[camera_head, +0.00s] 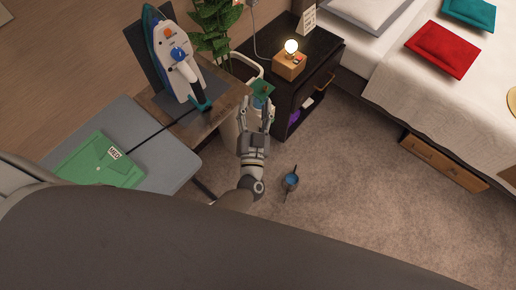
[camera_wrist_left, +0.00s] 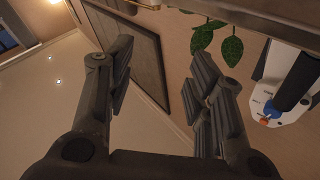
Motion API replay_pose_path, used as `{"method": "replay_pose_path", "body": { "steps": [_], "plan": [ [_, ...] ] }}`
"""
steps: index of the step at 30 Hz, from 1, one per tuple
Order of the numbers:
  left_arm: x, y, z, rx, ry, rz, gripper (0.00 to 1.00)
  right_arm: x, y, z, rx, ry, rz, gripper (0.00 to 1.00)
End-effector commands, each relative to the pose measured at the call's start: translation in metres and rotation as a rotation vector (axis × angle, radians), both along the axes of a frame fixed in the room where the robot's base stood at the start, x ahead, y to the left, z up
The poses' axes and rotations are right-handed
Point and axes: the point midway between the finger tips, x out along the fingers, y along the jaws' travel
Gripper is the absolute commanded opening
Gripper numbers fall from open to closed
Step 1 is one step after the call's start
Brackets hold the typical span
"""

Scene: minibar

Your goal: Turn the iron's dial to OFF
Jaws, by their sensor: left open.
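The iron (camera_head: 167,75) is white with teal edges and stands on the wooden board end of a small table in the head view. A blue dial (camera_head: 179,53) sits on its body, with an orange part just above. My right gripper is not in view.
A black nightstand (camera_head: 318,62) with a lit wooden lamp (camera_head: 290,64) stands beyond my gripper. A leafy plant (camera_head: 214,22) is behind the iron. A green folder (camera_head: 98,165) lies on the grey ironing surface.

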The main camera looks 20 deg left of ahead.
Motion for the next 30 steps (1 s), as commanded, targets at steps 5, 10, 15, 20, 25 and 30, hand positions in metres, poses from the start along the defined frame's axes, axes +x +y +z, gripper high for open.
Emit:
{"method": "replay_pose_path", "body": {
  "steps": [5,10,15,20,25,30],
  "plan": [
    [-0.004,-0.009,-0.037,-0.002,0.072,-0.085,0.48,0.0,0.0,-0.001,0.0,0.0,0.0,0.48],
    [-0.011,-0.016,-0.07,-0.011,0.145,-0.156,0.48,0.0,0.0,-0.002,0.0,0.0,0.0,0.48],
    [-0.019,-0.021,-0.101,-0.023,0.218,-0.212,0.48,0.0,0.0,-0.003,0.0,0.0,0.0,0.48],
    [-0.028,-0.024,-0.129,-0.035,0.286,-0.256,0.48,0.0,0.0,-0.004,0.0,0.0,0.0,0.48],
    [-0.037,-0.025,-0.149,-0.047,0.339,-0.284,0.48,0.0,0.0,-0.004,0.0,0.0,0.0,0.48],
    [-0.04,-0.026,-0.158,-0.052,0.362,-0.297,0.48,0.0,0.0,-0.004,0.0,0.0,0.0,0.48]
  ]
}}
